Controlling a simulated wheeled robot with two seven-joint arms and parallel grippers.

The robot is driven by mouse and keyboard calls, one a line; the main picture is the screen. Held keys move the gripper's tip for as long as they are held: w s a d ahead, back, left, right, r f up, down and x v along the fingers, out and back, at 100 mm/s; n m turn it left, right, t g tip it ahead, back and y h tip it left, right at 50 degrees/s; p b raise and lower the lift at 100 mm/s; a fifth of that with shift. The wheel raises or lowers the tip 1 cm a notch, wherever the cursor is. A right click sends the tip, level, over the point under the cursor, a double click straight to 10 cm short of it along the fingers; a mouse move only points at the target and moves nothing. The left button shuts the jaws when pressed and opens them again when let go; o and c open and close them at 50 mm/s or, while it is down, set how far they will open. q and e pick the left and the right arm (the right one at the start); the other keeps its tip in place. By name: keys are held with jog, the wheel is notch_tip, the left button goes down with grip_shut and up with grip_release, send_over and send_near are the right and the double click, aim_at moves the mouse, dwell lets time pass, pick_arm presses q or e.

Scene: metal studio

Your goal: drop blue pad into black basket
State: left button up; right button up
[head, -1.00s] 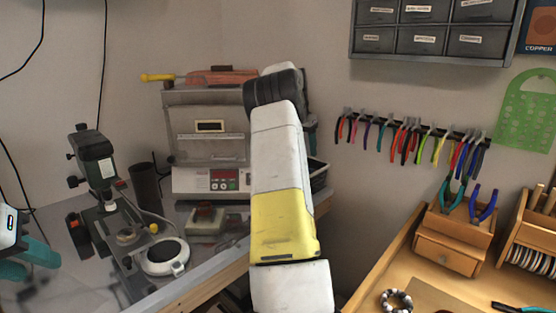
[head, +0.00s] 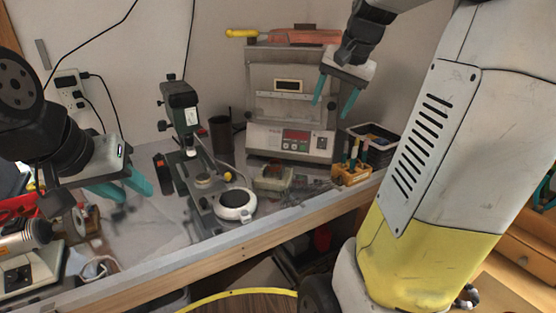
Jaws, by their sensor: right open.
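My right gripper (head: 334,104) is open, its two teal fingers apart and pointing down in front of the grey-fronted machine. Nothing shows between them. A black basket (head: 386,145) stands at the back right of the bench, right of and below this gripper. It has pale contents that I cannot make out. My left gripper (head: 133,194) hangs over the left part of the bench, seen at a slant. Its teal fingers overlap in the view, so the gap between them is unclear. I cannot make out a blue pad.
A small orange tool holder (head: 351,175) stands in front of the basket. A green microscope-like stand (head: 182,115) and a round white device (head: 235,204) stand mid-bench. The boxy machine (head: 290,105) is behind. My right arm hides much of the right side.

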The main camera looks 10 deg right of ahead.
jog(key=s+a+f+n, duration=0.3)
jog(key=s+a, duration=0.4)
jog(key=s, duration=0.1)
jog(key=s+a+f+n+t+y, duration=0.1)
jog(key=s+a+f+n, duration=0.2)
jog(key=s+a, duration=0.5)
jog(key=shift+s+a+n+t, duration=0.3)
jog(key=shift+s+n, duration=0.35)
jog(key=shift+n, duration=0.05)
dwell(1.5)
